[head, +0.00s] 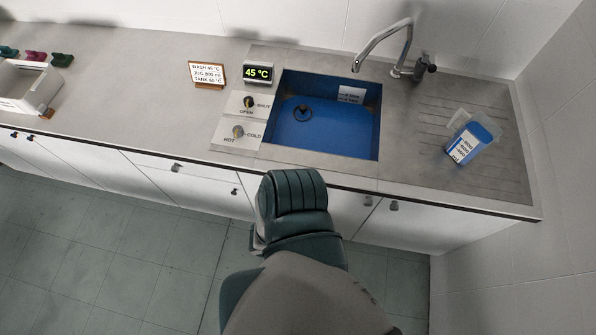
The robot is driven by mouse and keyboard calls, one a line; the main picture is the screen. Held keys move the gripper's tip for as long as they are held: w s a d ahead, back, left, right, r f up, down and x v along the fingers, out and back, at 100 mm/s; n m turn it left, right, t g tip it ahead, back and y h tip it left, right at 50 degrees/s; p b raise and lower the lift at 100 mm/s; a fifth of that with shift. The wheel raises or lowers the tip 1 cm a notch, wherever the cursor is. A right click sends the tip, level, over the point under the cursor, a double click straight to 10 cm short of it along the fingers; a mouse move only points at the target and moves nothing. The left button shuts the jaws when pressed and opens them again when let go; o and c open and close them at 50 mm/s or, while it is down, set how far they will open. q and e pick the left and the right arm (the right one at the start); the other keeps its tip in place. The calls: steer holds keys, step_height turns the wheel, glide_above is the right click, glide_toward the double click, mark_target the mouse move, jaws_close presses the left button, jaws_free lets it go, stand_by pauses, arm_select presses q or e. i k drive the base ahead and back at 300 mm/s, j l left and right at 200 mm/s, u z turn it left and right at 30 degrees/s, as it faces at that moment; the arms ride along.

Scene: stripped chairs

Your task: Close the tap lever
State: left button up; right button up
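A small dark lever knob (249,103) sits on a white plate marked SHUT at its right and OPEN below it. It is too small to tell which mark it points to. A second knob (238,131) is on the plate below, marked HOT and COLD. The chrome tap (385,45) arches over the blue sink (335,140), with a dark handle (426,66) at its right side. I see no clear stream from the spout. Neither gripper's fingertips show; only a dark green ribbed part of my body stands in the lower middle, before the counter.
A display (258,73) reads 45 °C, beside a small sign (207,74). A white tray (28,88) is at the far left. The counter (130,80) between tray and sign is clear.

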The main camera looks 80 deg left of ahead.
mark_target(431, 68)
steer(key=u, duration=1.65)
